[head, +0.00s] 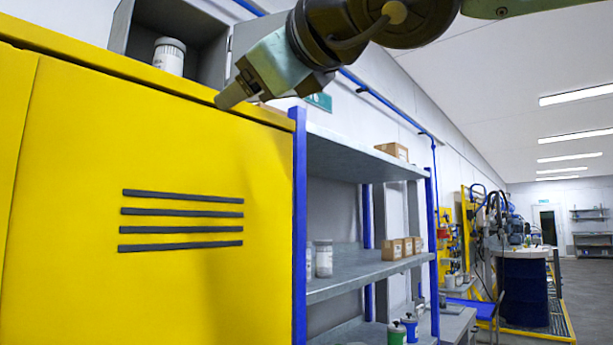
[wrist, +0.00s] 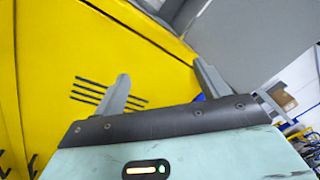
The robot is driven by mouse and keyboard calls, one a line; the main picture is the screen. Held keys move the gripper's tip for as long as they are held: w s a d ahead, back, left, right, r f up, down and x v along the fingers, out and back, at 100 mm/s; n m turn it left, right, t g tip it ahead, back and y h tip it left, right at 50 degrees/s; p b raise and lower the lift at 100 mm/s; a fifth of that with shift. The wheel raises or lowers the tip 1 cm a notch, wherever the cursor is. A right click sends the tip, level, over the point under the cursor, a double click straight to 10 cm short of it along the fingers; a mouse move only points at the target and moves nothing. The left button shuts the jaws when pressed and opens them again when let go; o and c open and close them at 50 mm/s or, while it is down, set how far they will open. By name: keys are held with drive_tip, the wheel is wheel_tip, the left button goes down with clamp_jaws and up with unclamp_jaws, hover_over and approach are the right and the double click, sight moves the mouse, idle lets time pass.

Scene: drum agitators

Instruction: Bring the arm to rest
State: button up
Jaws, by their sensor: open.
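My gripper (head: 232,92) is at the upper middle of the head view, close to the top front edge of a yellow cabinet (head: 80,200). My dark wrist and arm reach in from the top right. In the wrist view my gripper (wrist: 162,85) shows two grey fingers spread wide apart with nothing between them. The yellow cabinet also shows behind the fingers in the wrist view (wrist: 60,45). I cannot tell whether a fingertip touches the cabinet.
A grey open box (head: 122,38) holding a white jar (head: 169,56) sits on the cabinet, left of my gripper. A blue-posted shelf (head: 345,285) with jars and small cartons stands to the right. A blue drum (head: 525,290) stands farther off, with open floor beyond.

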drive_tip(key=s+f+n+g+h+b, duration=0.15)
drive_tip(key=f+n+g, duration=0.25)
drive_tip(key=f+n, duration=0.9)
drive_tip(key=s+f+n+g+h, duration=0.15)
drive_tip(key=f+n+g, duration=0.3)
drive_tip(key=f, duration=1.65)
drive_tip(key=s+d+f+n+g+h, duration=0.2)
drive_tip(key=s+d+f+n+h, duration=0.2)
drive_tip(key=d+f, duration=0.6)
drive_tip(key=s+d+f+n+g+h+b, duration=0.1)
drive_tip(key=s+d+f+n+g+h, duration=0.2)
drive_tip(key=s+d+f, duration=0.5)
wheel_tip(320, 180, down, 5)
drive_tip(key=shift+d+n+h, duration=0.6)
drive_tip(key=shift+d+n, duration=0.25)
drive_tip(key=shift+d, duration=0.35)
